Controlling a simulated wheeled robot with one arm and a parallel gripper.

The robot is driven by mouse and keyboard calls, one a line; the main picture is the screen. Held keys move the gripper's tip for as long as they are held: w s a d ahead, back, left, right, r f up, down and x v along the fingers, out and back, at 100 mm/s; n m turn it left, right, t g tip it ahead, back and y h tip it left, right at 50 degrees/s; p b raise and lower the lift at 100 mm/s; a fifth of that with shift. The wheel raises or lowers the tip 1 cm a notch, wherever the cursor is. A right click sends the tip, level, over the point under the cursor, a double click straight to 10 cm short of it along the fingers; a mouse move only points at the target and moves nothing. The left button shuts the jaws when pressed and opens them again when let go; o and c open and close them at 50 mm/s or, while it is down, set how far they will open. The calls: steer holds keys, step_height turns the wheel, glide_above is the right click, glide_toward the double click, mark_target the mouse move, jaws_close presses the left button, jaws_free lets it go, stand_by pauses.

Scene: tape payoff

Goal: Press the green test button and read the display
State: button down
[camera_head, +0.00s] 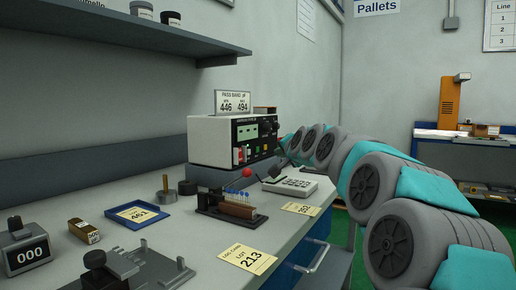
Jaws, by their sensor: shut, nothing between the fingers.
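The test instrument (215,140) is a white box on a dark base at the back of the bench. Its dark front panel faces right and carries a lit green display (247,132); the digits are too small to read. Small green and red controls (240,156) sit low on the panel; which one is the test button I cannot tell for sure. My arm reaches in from the lower right, and my gripper (284,143) is at its far end, small and partly hidden, just right of the panel. It looks shut and empty. Contact with the panel cannot be made out.
A pass band sign (233,102) reading 446 and 494 stands on the instrument. In front are a keypad device (290,185), a red-knobbed lever fixture (230,202), a lot card (248,258) reading 213, a blue tray (138,214) and a counter (26,252) showing 000. A shelf overhangs the left.

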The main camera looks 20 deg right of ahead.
mark_target(257, 150)
steer(key=shift+w+a+p, duration=0.35)
steer(key=shift+w+a, duration=0.3)
steer(key=shift+w, duration=0.2)
steer(key=shift+w+a+p, duration=0.3)
steer(key=shift+w+a, duration=0.35)
steer(key=shift+w, duration=0.15)
stand_by(0.8)
steer(key=shift+w+a, duration=0.25)
steer(key=shift+w, duration=0.05)
steer(key=shift+w+a+p, duration=0.2)
steer(key=shift+w+p, duration=0.1)
steer(key=shift+p, duration=0.2)
stand_by(0.5)
steer(key=shift+s+f, duration=0.1)
stand_by(0.3)
steer(key=shift+s+d+b, duration=0.35)
steer(key=shift+s+d, duration=0.1)
steer(key=shift+s, duration=0.05)
